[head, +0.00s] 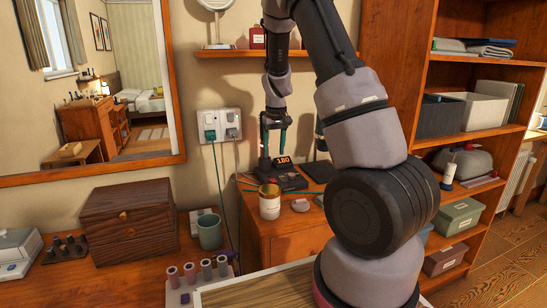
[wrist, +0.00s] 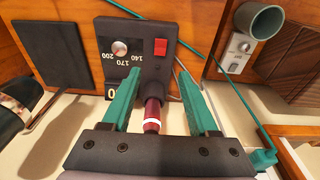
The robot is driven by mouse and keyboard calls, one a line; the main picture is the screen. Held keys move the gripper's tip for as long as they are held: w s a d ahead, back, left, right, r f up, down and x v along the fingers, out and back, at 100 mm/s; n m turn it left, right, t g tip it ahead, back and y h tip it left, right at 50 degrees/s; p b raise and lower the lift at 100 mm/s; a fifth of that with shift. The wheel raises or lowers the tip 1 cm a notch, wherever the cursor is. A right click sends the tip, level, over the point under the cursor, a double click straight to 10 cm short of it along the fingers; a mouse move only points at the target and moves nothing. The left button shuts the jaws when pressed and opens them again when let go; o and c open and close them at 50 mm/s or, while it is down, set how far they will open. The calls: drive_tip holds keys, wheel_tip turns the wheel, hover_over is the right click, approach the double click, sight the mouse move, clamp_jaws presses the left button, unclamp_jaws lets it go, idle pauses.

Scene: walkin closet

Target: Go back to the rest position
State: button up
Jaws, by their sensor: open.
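My gripper (head: 273,138) points down over the wooden cabinet at the back, with its two teal fingers apart. In the wrist view the open fingers (wrist: 160,82) are on either side of a dark red cylinder with a white ring (wrist: 152,115). I cannot tell whether they touch it. A black device (head: 288,181) with a lit display reading 180 stands below my gripper. The wrist view shows its dial and red switch (wrist: 161,46). My upper arm and elbow fill the middle right of the head view and hide part of the cabinet and shelf.
A jar (head: 269,205), a black pad (head: 318,171) and a teal mug (head: 209,232) stand near the device. A teal cord (head: 222,190) hangs from the wall socket (head: 219,125). A wall shelf (head: 240,53) is close behind my arm. A tall shelving unit (head: 475,60) stands right.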

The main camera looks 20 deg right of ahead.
idle(0.4)
drive_tip(key=s+a+r+m+t+y, duration=0.1)
drive_tip(key=s+a+r, duration=0.1)
drive_tip(key=s+r, duration=0.65)
drive_tip(key=s+a+r+m+t+y, duration=0.1)
drive_tip(key=s+a+r+t, duration=0.3)
drive_tip(key=r, duration=0.7)
drive_tip(key=s+r+m, duration=0.1)
drive_tip(key=s+r, duration=0.2)
drive_tip(key=s, duration=0.5)
drive_tip(key=s+a+r+m, duration=0.1)
drive_tip(key=s+r, duration=0.2)
drive_tip(key=s, duration=0.6)
drive_tip(key=shift+t, duration=0.3)
drive_tip(key=shift+a, duration=0.1)
